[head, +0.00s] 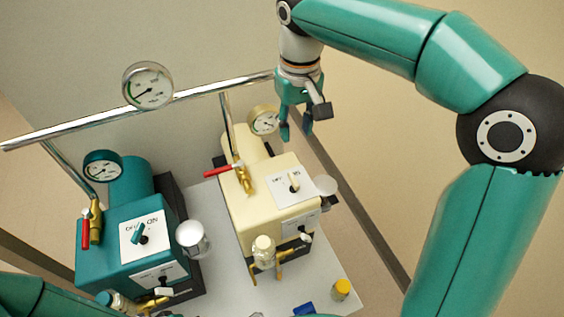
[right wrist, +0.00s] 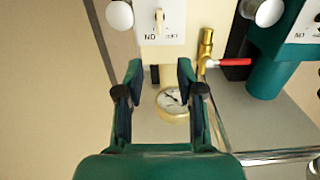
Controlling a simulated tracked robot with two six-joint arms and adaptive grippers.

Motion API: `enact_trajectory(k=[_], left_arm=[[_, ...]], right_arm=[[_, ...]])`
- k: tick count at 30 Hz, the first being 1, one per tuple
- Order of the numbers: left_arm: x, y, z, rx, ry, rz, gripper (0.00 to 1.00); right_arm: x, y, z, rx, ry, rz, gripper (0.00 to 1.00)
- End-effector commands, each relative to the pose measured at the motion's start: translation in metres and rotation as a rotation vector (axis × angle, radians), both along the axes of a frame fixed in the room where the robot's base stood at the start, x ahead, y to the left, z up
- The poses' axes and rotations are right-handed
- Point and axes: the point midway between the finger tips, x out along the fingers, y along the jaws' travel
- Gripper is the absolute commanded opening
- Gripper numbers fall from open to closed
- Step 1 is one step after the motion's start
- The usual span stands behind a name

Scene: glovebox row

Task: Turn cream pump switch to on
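The cream pump (head: 262,205) stands on a light bench. Its cream switch lever (head: 293,183) sits on a white plate on top, marked OFF and ON. The same lever (right wrist: 160,20) shows at the top of the right wrist view, with the plate's words upside down. Which mark it points to is hard to tell. My right gripper (head: 296,131) is in the air beyond and above the pump, not touching it. In the right wrist view its two fingers (right wrist: 159,70) are apart with nothing between them. My left gripper is out of view.
A teal pump (head: 103,248) with its own switch stands left. A chrome rail (head: 70,128) with a gauge (head: 147,86) runs behind both. A red-handled brass valve (head: 240,172) and a gauge (head: 264,121) rise near the cream pump.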

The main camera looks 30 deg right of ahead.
Motion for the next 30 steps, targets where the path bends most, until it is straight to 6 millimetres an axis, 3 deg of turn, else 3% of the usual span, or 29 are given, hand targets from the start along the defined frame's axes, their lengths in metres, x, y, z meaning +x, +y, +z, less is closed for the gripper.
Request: enact_trajectory(k=[5,21,30], left_arm=[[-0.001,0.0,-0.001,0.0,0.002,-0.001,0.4],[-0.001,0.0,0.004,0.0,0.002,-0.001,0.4],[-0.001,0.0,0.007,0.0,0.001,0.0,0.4]], right_arm=[[0.0,0.002,-0.008,-0.005,0.004,0.007,0.38],[0.002,0.008,-0.117,-0.003,0.008,0.021,0.38],[0.003,0.008,-0.157,-0.003,0.004,0.021,0.38]])
